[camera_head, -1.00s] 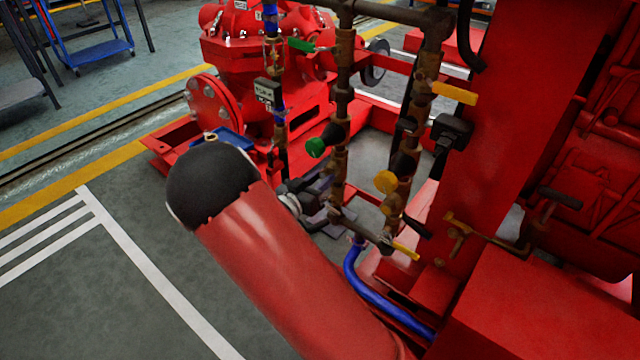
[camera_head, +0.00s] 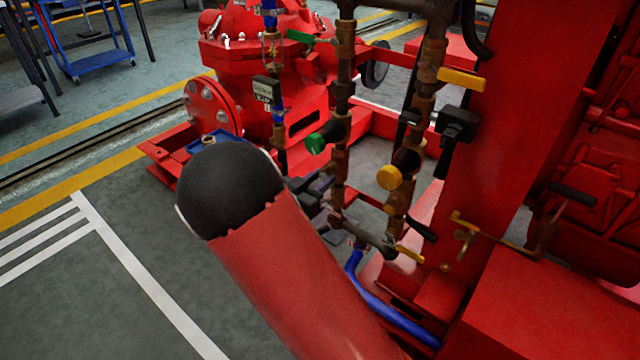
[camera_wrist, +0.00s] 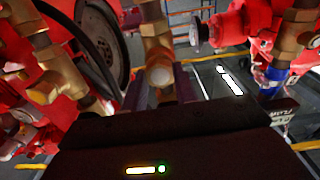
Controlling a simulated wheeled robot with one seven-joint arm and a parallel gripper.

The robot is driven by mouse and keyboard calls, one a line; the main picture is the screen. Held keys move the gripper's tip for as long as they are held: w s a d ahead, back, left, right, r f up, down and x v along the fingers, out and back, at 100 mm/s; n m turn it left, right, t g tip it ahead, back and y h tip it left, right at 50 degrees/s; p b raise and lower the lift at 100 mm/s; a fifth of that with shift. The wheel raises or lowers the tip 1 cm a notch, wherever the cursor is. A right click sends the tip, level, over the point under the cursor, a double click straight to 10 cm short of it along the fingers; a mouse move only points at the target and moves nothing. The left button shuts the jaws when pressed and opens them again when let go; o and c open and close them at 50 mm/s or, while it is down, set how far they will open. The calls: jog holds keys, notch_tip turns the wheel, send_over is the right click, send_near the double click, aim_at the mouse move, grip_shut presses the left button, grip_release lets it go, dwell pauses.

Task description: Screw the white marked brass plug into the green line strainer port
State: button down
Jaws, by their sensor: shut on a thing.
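My gripper (camera_wrist: 162,88) shows its two dark purplish fingers in the wrist view, either side of a brass piece (camera_wrist: 160,72) with a round end. I cannot tell where the held brass plug ends and the fitting behind begins; no white mark can be made out. In the head view my gripper (camera_head: 312,190) is a dark shape beside the lower brass pipework, mostly hidden behind my arm. A green round cap (camera_head: 316,144) on a black body marks the left-hand vertical line (camera_head: 342,105). The strainer port cannot be clearly made out.
A second line with a yellow round cap (camera_head: 389,177) and yellow levers (camera_head: 461,78) stands close on the right. A blue hose (camera_head: 385,303) runs below. In the wrist view another brass branch fitting (camera_wrist: 45,88) is at left. Open floor (camera_head: 95,290) lies at left.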

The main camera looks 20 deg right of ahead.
jog(key=shift+d, duration=0.15)
jog(key=c, duration=1)
grip_release()
jog(key=v, duration=0.8)
jog(key=s+d+r+n+g+y+p, duration=0.1)
jog(key=s+d+r+g+y+p, duration=0.15)
jog(key=s+d+g, duration=0.4)
jog(key=s+d+r+n+g+y+p, duration=0.1)
jog(key=s+d+r+g+y, duration=0.25)
jog(key=s, duration=0.55)
jog(key=s+a+r+n+t+y+p, duration=0.1)
jog(key=s+a+r+n+y, duration=0.1)
jog(key=s+r+y, duration=0.1)
jog(key=s+a+r+n+t+y+p, duration=0.1)
jog(key=s+a+r+n+t+y, duration=0.1)
jog(key=s+r+n, duration=0.1)
jog(key=s+a+r+n+t+y+p, duration=0.1)
jog(key=s+r+n+t+y, duration=0.1)
jog(key=s+r+n+y, duration=0.1)
jog(key=shift+s+a+r+y, duration=0.35)
jog(key=shift+s+r, duration=0.2)
jog(key=shift+r, duration=0.2)
